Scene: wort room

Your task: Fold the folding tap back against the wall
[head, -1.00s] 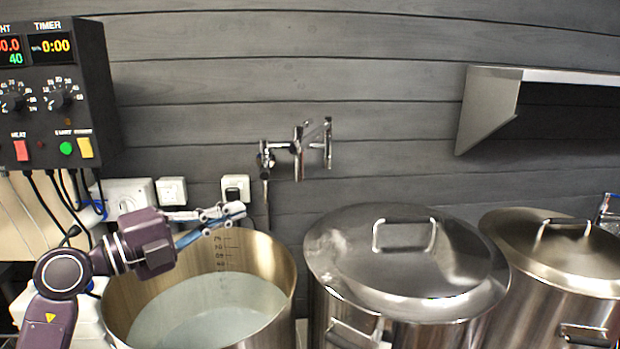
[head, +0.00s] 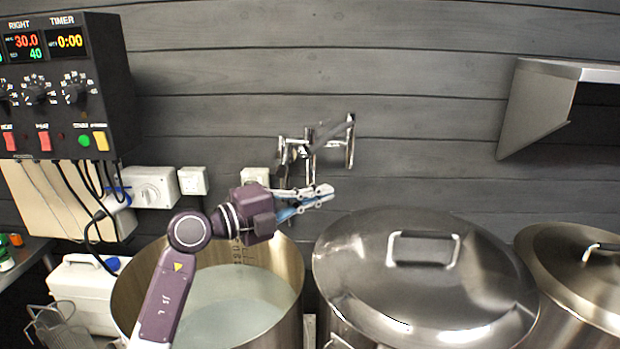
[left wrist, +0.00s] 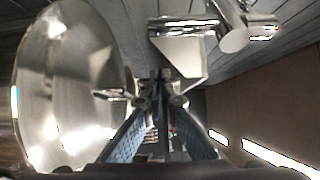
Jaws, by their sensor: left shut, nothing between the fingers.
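The folding tap (head: 318,142) is a chrome, jointed tap mounted on the grey plank wall. Its arm extends to the right of its wall mount and ends in a short upright piece. In the left wrist view chrome pipework (left wrist: 225,30), which looks like part of the tap, fills the top right. My left gripper (head: 328,192) is shut and empty, just below the tap and in front of the wall. It also shows in the left wrist view (left wrist: 155,88), its fingertips together. Whether it touches the tap cannot be told. My right gripper is not in view.
An open steel pot (head: 290,262) with liquid stands below my left arm. A lidded steel pot (head: 345,250) stands to its right, with another lidded pot (head: 560,245) beyond. A control box (head: 120,80) hangs at left, and a steel shelf (head: 540,105) at upper right.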

